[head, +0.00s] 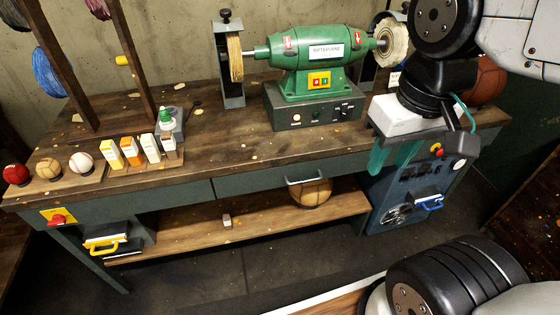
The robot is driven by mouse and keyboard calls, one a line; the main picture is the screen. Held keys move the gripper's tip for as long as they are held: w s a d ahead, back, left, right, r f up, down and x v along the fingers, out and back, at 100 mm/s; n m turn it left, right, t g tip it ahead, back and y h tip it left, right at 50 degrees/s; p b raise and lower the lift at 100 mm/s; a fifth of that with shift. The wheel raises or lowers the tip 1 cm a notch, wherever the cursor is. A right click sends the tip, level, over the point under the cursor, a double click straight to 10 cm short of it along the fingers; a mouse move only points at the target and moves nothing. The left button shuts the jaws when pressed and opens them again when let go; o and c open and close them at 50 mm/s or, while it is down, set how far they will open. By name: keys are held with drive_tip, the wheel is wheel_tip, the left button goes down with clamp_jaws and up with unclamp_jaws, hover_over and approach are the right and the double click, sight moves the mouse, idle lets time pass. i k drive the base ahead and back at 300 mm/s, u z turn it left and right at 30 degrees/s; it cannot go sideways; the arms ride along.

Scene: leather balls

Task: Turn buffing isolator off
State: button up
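The green buffing machine (312,62) stands on the workbench, on a grey base (312,112) with a black rotary knob (345,109) and a small pale round button. A red and yellow switch plate (319,80) sits on the machine's front. A red knob on a yellow plate (57,218) is on the bench's front left. A red and yellow control (437,150) shows on the blue cabinet. I cannot tell which is the isolator. My gripper (391,150) hangs at the right, in front of the cabinet; teal shapes show below its white body. Its opening is unclear.
The workbench (225,142) has free room at its middle. Several balls and small cartons (132,151) stand at its left. A tan ball (311,192) sits on the lower shelf. The blue cabinet (395,205) with a blue handle stands at the right.

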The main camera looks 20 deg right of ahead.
sight(57, 219)
drive_tip(key=u, duration=1.45)
drive_tip(key=k, duration=0.3)
